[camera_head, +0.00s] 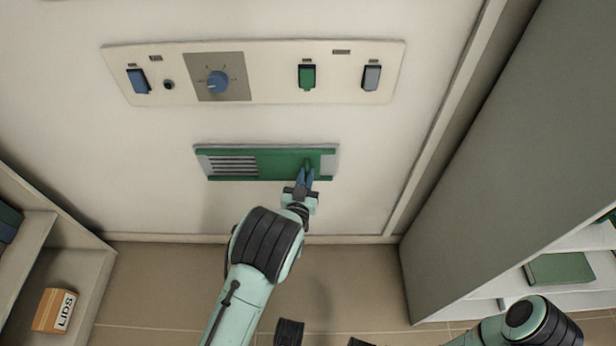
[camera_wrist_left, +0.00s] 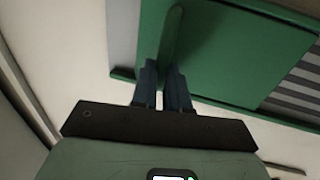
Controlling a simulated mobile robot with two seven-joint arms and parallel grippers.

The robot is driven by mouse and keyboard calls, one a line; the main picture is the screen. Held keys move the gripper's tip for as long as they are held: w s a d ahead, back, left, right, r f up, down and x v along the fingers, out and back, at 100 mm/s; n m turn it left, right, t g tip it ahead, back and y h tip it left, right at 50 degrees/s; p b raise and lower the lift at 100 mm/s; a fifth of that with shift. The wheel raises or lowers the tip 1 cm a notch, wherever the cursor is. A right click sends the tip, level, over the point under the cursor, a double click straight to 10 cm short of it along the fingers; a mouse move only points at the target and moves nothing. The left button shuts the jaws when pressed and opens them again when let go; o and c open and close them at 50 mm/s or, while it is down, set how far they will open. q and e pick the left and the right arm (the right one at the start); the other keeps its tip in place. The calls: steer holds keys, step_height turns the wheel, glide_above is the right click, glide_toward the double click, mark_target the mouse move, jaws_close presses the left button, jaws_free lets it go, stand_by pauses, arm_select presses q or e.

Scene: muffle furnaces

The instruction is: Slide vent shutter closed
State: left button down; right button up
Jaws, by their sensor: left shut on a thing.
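The vent (camera_head: 233,165) is a wide slot in a green frame low on the pale wall panel. Its green shutter (camera_head: 276,162) covers the middle and right of it. Grey slats show uncovered at the left, and a narrow grey strip shows at the right end. My left gripper (camera_head: 305,176) is at the shutter's right part, its blue fingers shut on the upright green handle (camera_head: 308,164). In the left wrist view the fingers (camera_wrist_left: 163,88) meet the lower end of the handle (camera_wrist_left: 171,42), with slats (camera_wrist_left: 298,85) at the right.
A control panel (camera_head: 270,90) with switches and a blue dial (camera_head: 217,82) is above the vent. A grey cabinet side (camera_head: 490,150) stands at the right, and a shelf with a box marked LIDS (camera_head: 54,311) at the left. The wall around the vent is clear.

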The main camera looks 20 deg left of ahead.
arm_select(q)
steer(key=s+a, duration=0.2)
steer(key=a, duration=0.6)
steer(key=s+a, duration=0.2)
steer(key=a, duration=0.6)
steer(key=shift+s+a, duration=0.15)
steer(key=shift+s, duration=0.2)
arm_select(e)
steer(key=shift+w+r, duration=0.3)
steer(key=shift+w, duration=0.05)
arm_select(q)
steer(key=c, duration=1.1)
jaws_free()
steer(key=shift+a, duration=0.1)
